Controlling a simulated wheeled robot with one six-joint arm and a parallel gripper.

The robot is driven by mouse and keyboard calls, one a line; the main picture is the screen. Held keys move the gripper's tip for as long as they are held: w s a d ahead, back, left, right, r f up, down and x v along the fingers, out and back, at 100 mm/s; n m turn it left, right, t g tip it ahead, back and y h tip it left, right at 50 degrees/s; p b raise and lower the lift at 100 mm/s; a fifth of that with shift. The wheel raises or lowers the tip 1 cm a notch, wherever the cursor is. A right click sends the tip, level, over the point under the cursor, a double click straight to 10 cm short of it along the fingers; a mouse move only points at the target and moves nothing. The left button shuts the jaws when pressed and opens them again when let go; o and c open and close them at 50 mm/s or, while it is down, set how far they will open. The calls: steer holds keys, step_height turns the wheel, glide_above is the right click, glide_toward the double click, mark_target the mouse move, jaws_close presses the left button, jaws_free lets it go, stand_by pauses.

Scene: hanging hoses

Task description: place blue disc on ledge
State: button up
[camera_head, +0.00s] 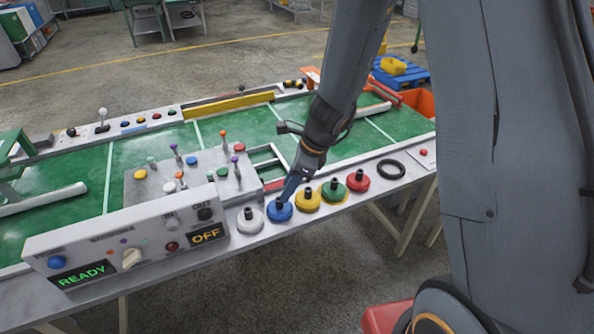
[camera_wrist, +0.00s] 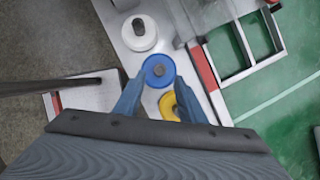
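The blue disc (camera_head: 279,211), with a dark upright knob, sits in a row of discs on the pale front ledge (camera_head: 345,199) of the bench. It also shows between my fingertips in the wrist view (camera_wrist: 158,71). My gripper (camera_head: 288,190) points down at the blue disc, and its fingers overlap the disc's back edge in the head view. In the wrist view my two blue fingers (camera_wrist: 160,82) stand apart, one at each side of the disc. Whether they touch it I cannot tell.
A white disc (camera_head: 249,221) is left of the blue one. Yellow (camera_head: 307,200), green (camera_head: 333,191) and red (camera_head: 358,181) discs and a black ring (camera_head: 391,169) are to the right. A control panel (camera_head: 128,243) reads READY and OFF. A grey button box (camera_head: 190,180) stands behind.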

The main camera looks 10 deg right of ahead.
steer(key=w+v, duration=0.1)
steer(key=v, duration=0.6)
steer(key=s+d+r+n+h, duration=0.2)
steer(key=s+d+n, duration=0.2)
steer(key=s+n, duration=0.3)
steer(key=s+d+r+n+h, duration=0.2)
steer(key=s+d+n, duration=0.3)
steer(key=n, duration=0.9)
steer(key=shift+s+d+r+n, duration=0.35)
steer(key=shift+s+r, duration=0.25)
steer(key=shift+s, duration=0.65)
